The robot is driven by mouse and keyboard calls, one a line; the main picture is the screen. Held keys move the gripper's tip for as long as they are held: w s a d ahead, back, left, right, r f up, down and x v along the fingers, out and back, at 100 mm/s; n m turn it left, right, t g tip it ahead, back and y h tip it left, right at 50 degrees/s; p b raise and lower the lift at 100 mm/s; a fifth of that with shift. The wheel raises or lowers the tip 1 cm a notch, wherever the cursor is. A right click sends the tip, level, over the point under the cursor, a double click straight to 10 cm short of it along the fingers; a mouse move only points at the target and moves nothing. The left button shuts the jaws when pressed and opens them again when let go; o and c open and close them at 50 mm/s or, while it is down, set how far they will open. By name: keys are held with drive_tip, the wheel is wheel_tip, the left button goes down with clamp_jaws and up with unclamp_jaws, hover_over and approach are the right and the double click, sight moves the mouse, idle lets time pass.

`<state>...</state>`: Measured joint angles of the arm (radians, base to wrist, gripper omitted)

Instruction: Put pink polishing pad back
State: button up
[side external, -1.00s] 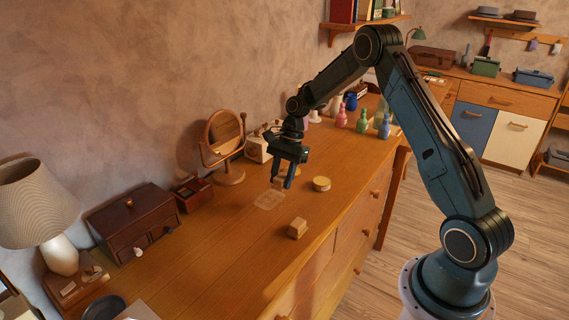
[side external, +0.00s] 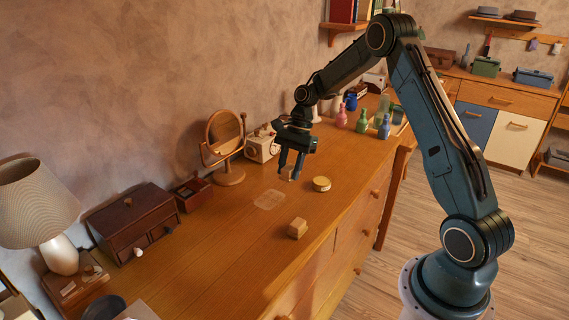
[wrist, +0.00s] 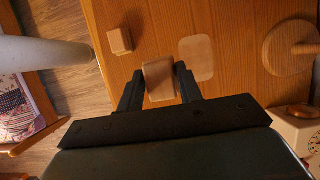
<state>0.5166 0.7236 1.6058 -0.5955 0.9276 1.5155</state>
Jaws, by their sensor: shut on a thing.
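My gripper (side external: 289,175) is low over the wooden dresser top, between the round mirror and a round yellow tin. It is shut on a small pale tan-pink block, which looks like the polishing pad (wrist: 160,82). I cannot tell whether the pad touches the top.
A wooden block (side external: 298,229) stands near the dresser's front edge, and the yellow tin (side external: 321,184) is just right of my gripper. The mirror (side external: 226,140) and a white clock-like box (side external: 262,147) stand by the wall. Colored bottles (side external: 362,121) stand farther back. The left-center top is clear.

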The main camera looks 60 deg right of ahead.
wheel_tip(320, 180, up, 9)
hover_over(314, 213)
drive_tip(key=d, duration=0.1)
drive_tip(key=shift+s+d+r, duration=0.1)
drive_tip(key=shift+d+r, duration=0.05)
wheel_tip(314, 213, down, 20)
idle(1.0)
drive_tip(key=o, duration=0.9)
